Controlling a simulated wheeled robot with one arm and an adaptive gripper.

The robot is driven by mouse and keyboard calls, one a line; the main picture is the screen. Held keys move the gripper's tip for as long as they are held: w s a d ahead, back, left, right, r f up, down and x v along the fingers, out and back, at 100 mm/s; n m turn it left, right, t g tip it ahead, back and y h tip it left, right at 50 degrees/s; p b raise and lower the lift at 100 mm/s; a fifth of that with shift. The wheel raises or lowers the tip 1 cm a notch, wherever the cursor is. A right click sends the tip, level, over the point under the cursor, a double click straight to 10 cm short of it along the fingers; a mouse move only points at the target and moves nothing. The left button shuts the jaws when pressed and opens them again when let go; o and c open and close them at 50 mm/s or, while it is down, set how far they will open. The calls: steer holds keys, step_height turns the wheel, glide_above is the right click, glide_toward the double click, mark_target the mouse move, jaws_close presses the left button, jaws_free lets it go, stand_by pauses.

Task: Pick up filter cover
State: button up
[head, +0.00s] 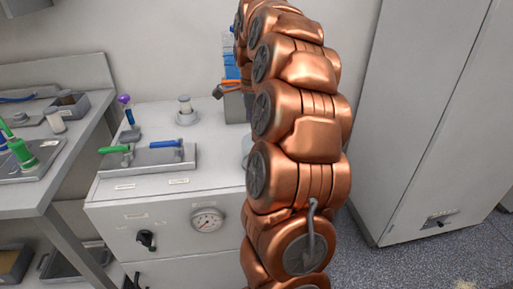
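I cannot clearly identify the filter cover in the head view. A small pale round piece with a knob-like top (185,110) stands upright at the back of the white cabinet top (215,172); I cannot tell whether it is the cover. Another pale rounded thing (246,146) shows only in part behind my arm. My copper-coloured arm fills the middle of the view and hides the right part of the cabinet top. My gripper is not visible, so its position and hold cannot be seen.
A grey tray (120,168) with green- and blue-handled valves sits on the cabinet, a purple-topped tool (126,108) behind it. A gauge (207,221) is on the cabinet front. A bench (75,140) stands left, a tall grey cabinet (425,110) right. Floor between is clear.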

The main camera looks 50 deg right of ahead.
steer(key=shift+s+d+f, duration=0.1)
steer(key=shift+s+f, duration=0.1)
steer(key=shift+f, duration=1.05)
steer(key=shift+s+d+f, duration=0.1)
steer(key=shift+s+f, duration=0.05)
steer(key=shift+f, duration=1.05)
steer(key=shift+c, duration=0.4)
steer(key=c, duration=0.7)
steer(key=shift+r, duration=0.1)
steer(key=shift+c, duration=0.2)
